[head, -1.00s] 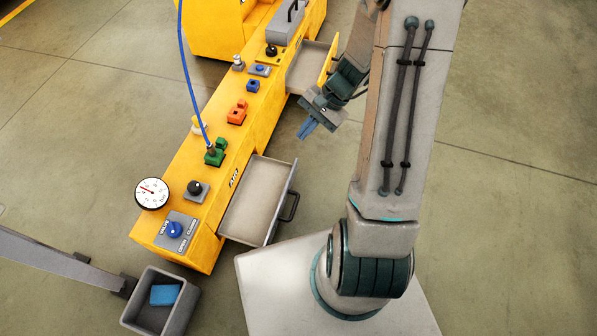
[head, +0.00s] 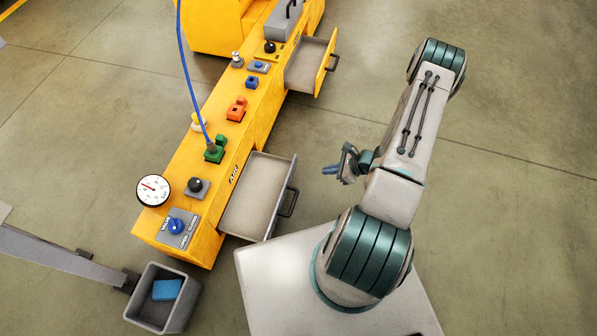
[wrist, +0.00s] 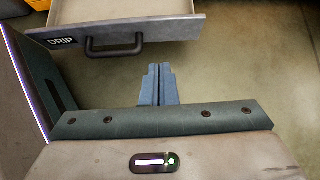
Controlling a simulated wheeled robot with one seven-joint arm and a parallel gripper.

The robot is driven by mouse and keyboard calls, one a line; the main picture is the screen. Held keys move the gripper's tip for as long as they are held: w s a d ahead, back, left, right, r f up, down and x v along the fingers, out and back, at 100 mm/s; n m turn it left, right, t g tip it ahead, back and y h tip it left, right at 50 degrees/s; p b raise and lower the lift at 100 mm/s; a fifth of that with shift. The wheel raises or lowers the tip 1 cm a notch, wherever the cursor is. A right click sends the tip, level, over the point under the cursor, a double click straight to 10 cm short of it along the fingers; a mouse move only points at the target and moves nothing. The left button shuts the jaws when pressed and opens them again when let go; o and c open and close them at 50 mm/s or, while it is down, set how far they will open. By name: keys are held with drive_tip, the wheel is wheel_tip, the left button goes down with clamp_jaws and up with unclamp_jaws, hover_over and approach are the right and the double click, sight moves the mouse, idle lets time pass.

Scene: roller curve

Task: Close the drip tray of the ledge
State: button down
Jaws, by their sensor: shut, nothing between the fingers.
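The drip tray (head: 252,196) is a grey drawer pulled out of the near end of the yellow ledge (head: 178,185). It looks empty, and its grey front panel carries a dark bar handle (head: 289,202). In the wrist view the tray front (wrist: 180,27) shows a DRIP label (wrist: 62,41) and the handle (wrist: 115,50). My gripper (head: 328,170) is shut and empty, off the outer side of the tray front. In the wrist view its blue fingertips (wrist: 159,68) point towards the front, right of the handle, with no clear contact.
A second open drawer with a yellow front (head: 326,63) sticks out farther along the ledge. Knobs, a gauge (head: 154,189) and a blue hose (head: 188,75) are on the ledge. A grey bin (head: 143,313) with a blue block stands at front left. Floor right of the drawers is clear.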

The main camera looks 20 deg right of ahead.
drive_tip(key=b, duration=0.5)
approach(291, 174)
drive_tip(key=s+f+x, duration=0.1)
drive_tip(key=x, duration=0.3)
drive_tip(key=shift+w+a+r, duration=0.25)
drive_tip(key=shift+w+a, duration=0.4)
drive_tip(key=shift+w, duration=0.05)
